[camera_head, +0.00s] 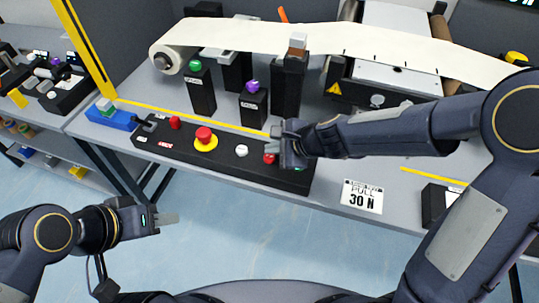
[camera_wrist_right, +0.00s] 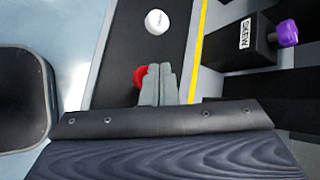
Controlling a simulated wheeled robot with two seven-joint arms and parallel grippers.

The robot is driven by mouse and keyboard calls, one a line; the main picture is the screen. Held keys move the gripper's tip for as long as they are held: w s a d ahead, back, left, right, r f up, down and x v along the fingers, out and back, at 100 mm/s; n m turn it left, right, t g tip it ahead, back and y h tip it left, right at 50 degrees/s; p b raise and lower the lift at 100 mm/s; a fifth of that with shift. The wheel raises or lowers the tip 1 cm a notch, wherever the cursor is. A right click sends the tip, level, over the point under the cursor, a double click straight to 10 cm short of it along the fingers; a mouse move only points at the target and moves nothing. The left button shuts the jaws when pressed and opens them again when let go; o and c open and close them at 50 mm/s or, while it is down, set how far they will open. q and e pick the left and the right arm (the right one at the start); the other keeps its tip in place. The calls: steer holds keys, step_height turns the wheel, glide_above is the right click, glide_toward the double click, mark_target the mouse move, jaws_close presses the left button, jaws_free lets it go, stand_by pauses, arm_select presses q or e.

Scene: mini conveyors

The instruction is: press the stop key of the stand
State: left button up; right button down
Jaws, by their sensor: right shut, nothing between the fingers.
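The stand is a long black key panel (camera_head: 222,155) on the table's front edge. It carries a small red key (camera_head: 175,122), a red mushroom button (camera_head: 204,136) on a yellow ring, a white key (camera_head: 242,150) and a red key (camera_head: 269,158). My right gripper (camera_head: 280,147) is shut and empty at the red key beside the white one. In the right wrist view its fingertips (camera_wrist_right: 160,78) partly cover that red key (camera_wrist_right: 139,77); I cannot tell whether they touch it. My left gripper (camera_head: 168,219) hangs over the floor, away from the panel.
Behind the panel stand black posts with a green knob (camera_head: 195,66) and a purple knob (camera_head: 253,87); the purple one's post reads SKEW. A pale belt (camera_head: 260,37) runs across the back. A "PULL 30 N" card (camera_head: 362,197) lies right of the panel.

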mark_target(273, 158)
steer(key=shift+f, duration=0.1)
stand_by(0.3)
steer(key=shift+f+b, duration=0.35)
steer(key=shift+b, duration=0.05)
steer(key=shift+f+b, duration=0.45)
stand_by(0.5)
steer(key=shift+r, duration=0.15)
steer(key=shift+r+p, duration=0.7)
steer(key=shift+p, duration=0.15)
steer(key=shift+r, duration=0.1)
step_height(273, 158, up, 5)
steer(key=p, duration=0.5)
